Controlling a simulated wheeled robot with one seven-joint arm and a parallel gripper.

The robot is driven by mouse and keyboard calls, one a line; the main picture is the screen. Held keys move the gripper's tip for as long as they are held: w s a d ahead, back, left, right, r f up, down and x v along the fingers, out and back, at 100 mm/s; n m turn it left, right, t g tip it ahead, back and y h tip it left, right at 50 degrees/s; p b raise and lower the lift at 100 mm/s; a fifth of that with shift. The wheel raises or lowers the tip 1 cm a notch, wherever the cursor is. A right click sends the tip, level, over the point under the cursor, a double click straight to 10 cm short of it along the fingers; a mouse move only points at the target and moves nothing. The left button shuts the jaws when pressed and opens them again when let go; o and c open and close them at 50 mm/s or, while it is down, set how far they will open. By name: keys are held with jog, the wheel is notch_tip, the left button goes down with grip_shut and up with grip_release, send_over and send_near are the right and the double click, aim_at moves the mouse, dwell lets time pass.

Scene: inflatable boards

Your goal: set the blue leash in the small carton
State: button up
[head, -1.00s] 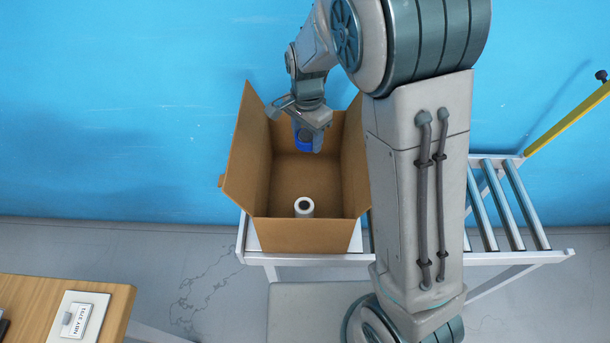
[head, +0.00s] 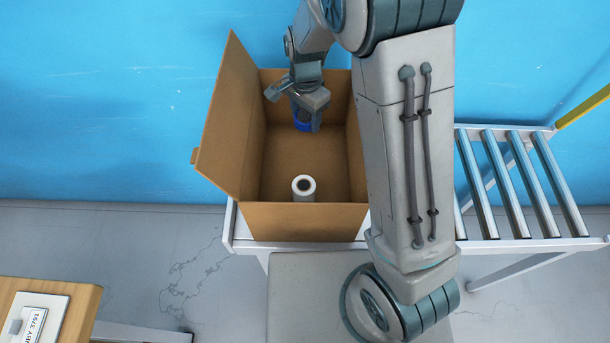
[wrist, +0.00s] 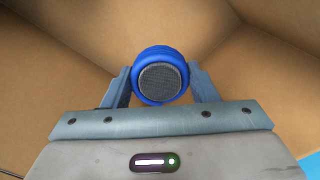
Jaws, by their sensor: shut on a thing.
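The blue leash (head: 303,121) is a rolled blue coil with a dark grey round centre. My gripper (head: 307,117) is shut on it, inside the upper back part of the open carton (head: 300,222). In the wrist view the leash (wrist: 160,75) sits between the two fingers of my gripper (wrist: 160,85), with the carton's brown walls (wrist: 60,70) around and behind it. The fingers partly hide the leash in the head view. I cannot tell whether the leash touches the carton.
A white roll (head: 303,188) stands in the carton near its front wall. The carton rests on a table with metal rollers (head: 520,180) to the right. A wooden table (head: 60,300) with a label card (head: 35,318) is at the lower left. My arm covers the carton's right side.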

aim_at(305, 149)
notch_tip(305, 149, down, 11)
jog(key=shift+r, duration=0.2)
jog(key=o, duration=1)
notch_tip(305, 149, up, 12)
jog(key=shift+r, duration=0.2)
